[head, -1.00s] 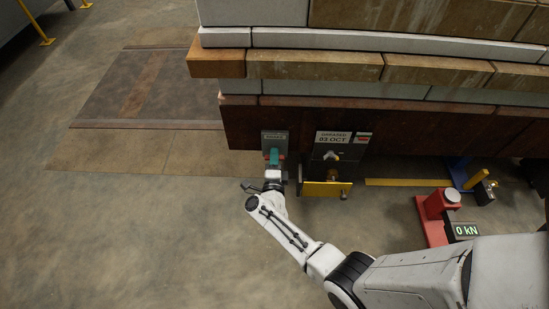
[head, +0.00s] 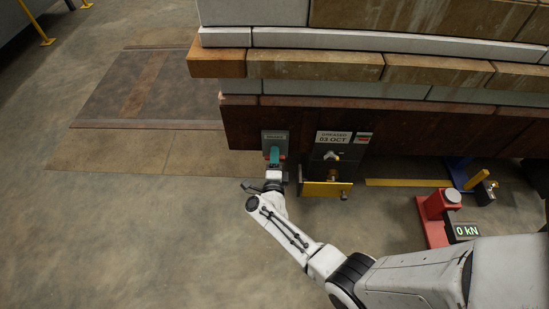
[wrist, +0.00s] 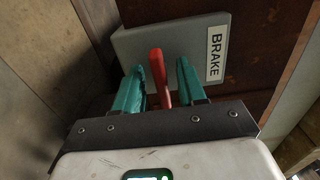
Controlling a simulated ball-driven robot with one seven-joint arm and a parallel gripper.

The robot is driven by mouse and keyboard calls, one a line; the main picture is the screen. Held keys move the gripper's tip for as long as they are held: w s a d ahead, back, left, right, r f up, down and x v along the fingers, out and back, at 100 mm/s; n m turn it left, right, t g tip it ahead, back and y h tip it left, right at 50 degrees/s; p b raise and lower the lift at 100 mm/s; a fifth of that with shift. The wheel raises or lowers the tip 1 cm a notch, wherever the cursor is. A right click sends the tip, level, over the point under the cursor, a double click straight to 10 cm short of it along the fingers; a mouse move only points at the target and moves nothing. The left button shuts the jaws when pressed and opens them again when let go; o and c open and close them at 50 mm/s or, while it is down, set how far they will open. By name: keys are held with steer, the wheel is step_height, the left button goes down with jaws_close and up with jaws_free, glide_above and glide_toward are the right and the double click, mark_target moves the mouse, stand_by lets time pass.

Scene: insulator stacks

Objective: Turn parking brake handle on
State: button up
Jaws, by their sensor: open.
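The parking brake handle (wrist: 160,75) is a red lever in front of a grey plate (wrist: 145,42) with a BRAKE label (wrist: 216,53). The plate also shows in the head view (head: 275,137), on the dark brown side beam. My gripper (wrist: 162,85) is open, with one teal finger on each side of the red handle. A narrow gap shows between the handle and each finger, the left one smaller. In the head view my gripper (head: 274,157) is in front of the plate and hides most of the handle.
To the right of the brake plate are a dated sign (head: 333,137) and a yellow bracket (head: 325,189). Farther right stand a red jack (head: 437,205) and a display reading 0 kN (head: 466,230).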

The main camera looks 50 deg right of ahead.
steer(key=p+v, duration=0.4)
steer(key=v, duration=0.6)
steer(key=shift+s+a+p, duration=0.3)
